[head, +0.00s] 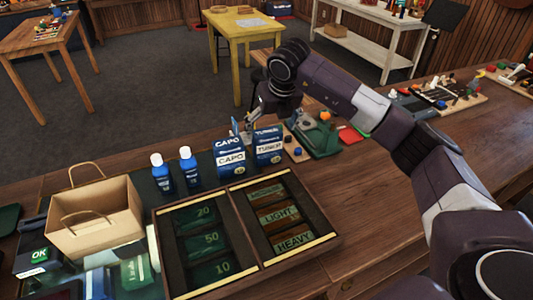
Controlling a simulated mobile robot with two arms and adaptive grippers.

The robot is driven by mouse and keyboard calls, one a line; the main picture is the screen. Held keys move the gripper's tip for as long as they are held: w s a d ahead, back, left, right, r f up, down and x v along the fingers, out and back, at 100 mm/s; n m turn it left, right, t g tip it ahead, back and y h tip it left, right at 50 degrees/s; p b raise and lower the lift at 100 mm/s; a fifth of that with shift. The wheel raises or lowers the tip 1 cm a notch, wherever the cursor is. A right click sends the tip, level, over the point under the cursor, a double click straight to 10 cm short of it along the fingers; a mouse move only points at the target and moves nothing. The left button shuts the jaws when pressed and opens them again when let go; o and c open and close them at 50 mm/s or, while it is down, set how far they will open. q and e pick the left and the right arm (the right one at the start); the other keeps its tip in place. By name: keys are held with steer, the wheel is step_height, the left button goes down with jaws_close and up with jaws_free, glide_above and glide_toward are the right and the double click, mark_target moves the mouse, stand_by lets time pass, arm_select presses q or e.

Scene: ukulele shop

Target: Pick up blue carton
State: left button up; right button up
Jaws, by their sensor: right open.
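Two blue-and-white cartons stand upright side by side on the wooden counter: the CAPO carton (230,160) and, just right of it, the TUNER carton (268,148). My right arm comes in from the right, and my right gripper (245,126) points down at the cartons' top edges, near the gap between them. It is open, and nothing shows held in it. The gripper is small and dark here, so I cannot tell whether a finger touches a carton. My left gripper is not in view.
Two blue bottles (188,168) stand left of the cartons. A paper bag (97,216) stands at the left, and a divided tray (245,240) lies in front. A green device (322,138) sits right of the cartons. Bare counter (375,215) lies right of the tray.

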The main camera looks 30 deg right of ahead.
mark_target(267, 142)
steer(key=shift+w+f+p, duration=0.25)
steer(key=shift+f+p, duration=0.15)
steer(key=shift+f, duration=0.3)
steer(key=shift+w+f+p, duration=0.25)
steer(key=shift+f+p, duration=0.3)
steer(key=shift+f, duration=0.15)
steer(key=p+x, duration=0.2)
steer(key=x, duration=0.2)
steer(key=shift+a+f, duration=0.1)
steer(key=shift+f, duration=0.3)
steer(key=c, duration=1.3)
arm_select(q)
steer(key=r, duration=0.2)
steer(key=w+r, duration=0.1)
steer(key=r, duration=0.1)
arm_select(e)
steer(key=shift+w, duration=0.1)
steer(key=shift+r, duration=0.1)
